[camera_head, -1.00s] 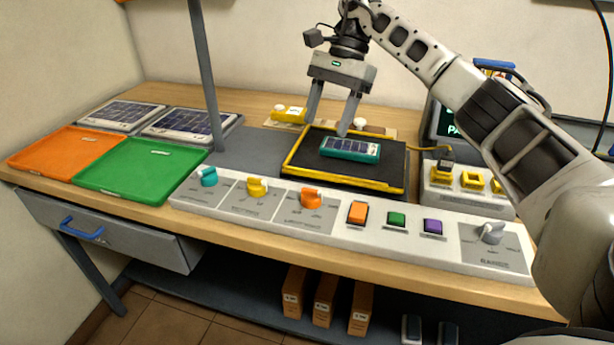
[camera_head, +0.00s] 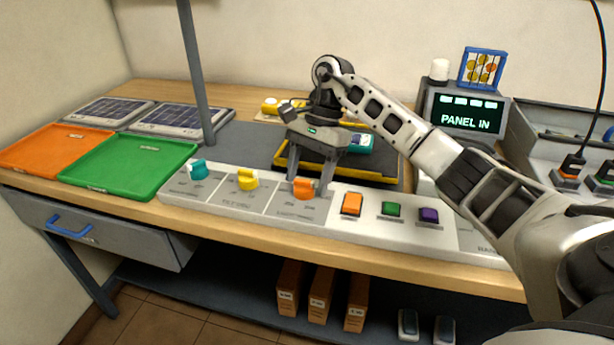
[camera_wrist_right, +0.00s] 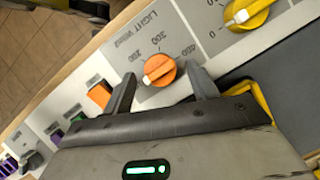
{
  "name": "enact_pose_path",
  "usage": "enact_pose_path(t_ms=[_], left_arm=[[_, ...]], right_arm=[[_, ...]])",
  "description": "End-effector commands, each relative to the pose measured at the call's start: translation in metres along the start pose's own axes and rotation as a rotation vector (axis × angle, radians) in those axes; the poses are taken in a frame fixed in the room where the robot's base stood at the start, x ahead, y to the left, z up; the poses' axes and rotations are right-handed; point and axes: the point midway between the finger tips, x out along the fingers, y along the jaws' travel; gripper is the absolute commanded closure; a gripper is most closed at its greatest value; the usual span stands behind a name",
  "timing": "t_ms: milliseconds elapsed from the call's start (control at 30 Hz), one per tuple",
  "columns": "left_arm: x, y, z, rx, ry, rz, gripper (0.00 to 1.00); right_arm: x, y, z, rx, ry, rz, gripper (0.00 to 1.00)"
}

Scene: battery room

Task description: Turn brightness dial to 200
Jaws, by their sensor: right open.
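The orange dial (camera_head: 303,188) is on the white control strip, third from the left. My right gripper (camera_head: 309,190) is open over this dial, pointing down. In the right wrist view its fingertips (camera_wrist_right: 162,80) are on either side of the dial, with gaps between; contact is not visible. My left gripper is not in view.
A teal dial (camera_head: 198,169) and a yellow dial (camera_head: 247,180) are left of the orange one. Orange (camera_head: 351,204), green (camera_head: 391,209) and purple (camera_head: 428,215) buttons are right. Behind my gripper is a yellow-edged tray (camera_head: 283,160). A screen (camera_head: 467,113) reads "PANEL IN".

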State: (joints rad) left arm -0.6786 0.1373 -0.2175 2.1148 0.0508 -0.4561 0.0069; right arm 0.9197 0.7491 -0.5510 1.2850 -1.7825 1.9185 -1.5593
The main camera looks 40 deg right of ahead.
Motion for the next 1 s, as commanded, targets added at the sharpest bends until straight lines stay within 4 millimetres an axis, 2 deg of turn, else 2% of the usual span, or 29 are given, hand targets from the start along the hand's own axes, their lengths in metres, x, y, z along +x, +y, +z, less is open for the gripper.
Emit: enact_pose_path(t_ms=[367, 533, 1000], left_arm=[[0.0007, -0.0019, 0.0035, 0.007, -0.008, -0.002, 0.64], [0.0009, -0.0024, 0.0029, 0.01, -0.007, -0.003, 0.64], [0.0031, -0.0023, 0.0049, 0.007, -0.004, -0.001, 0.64]], right_arm=[[0.0067, -0.0002, 0.0002, -0.001, 0.0, -0.001, 0.42], [0.0065, -0.0002, 0.0002, -0.001, 0.0, -0.001, 0.85], [0.0069, 0.0013, -0.0007, 0.082, 0.001, -0.035, 0.84]])
